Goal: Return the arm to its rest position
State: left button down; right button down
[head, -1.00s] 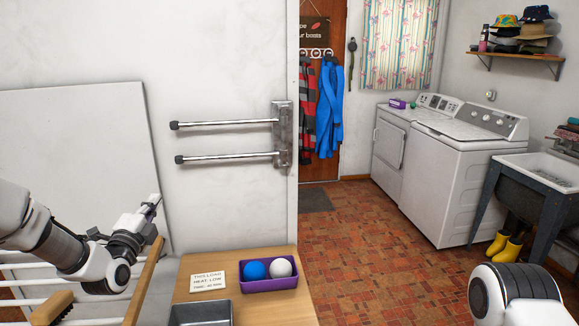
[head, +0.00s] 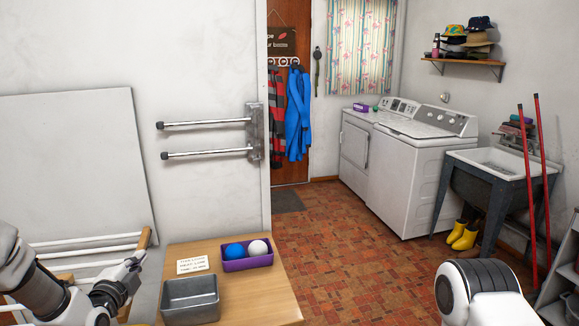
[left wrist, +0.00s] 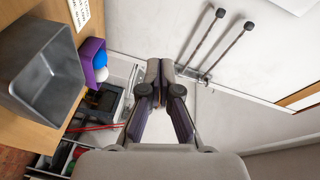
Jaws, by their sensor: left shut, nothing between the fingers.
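My left arm comes in at the lower left of the head view. Its gripper (head: 134,262) is low, left of the wooden table, in front of a white-railed rack with wooden posts. In the left wrist view the gripper (left wrist: 160,68) has its fingers together with nothing between them. A grey metal bin (left wrist: 48,72) and a purple tray (left wrist: 92,62) lie to its left there, apart from the fingers. A white rounded link of my right arm shows at the lower right of the head view; the right gripper is out of view.
The wooden table (head: 255,299) holds the grey bin (head: 190,301), the purple tray (head: 247,264) with a blue and a white ball, and a card (head: 192,265). Wall bars (head: 205,124) stick out above. The tiled floor (head: 335,245) is open toward the washer (head: 405,185).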

pick_arm(q)
jog(key=s+d+f+n+g, duration=0.45)
jog(key=s+f, duration=0.45)
jog(key=f, duration=0.3)
jog(key=s+d+f+n+g, duration=0.3)
jog(key=s+f+g, duration=0.2)
jog(key=s+f, duration=0.6)
jog(key=s+d+f+n+g, duration=0.1)
jog(key=s+f+n+g, duration=0.2)
jog(key=s, duration=0.8)
jog(key=s+d+f+n+g, duration=0.1)
jog(key=s+f+n+g, duration=0.3)
jog(key=s, duration=0.7)
notch_tip(320, 180, down, 3)
jog(key=shift+s+d+r+n, duration=0.1)
jog(key=shift+s+d+n, duration=0.1)
jog(key=shift+d+n, duration=0.2)
jog(key=shift+g, duration=0.25)
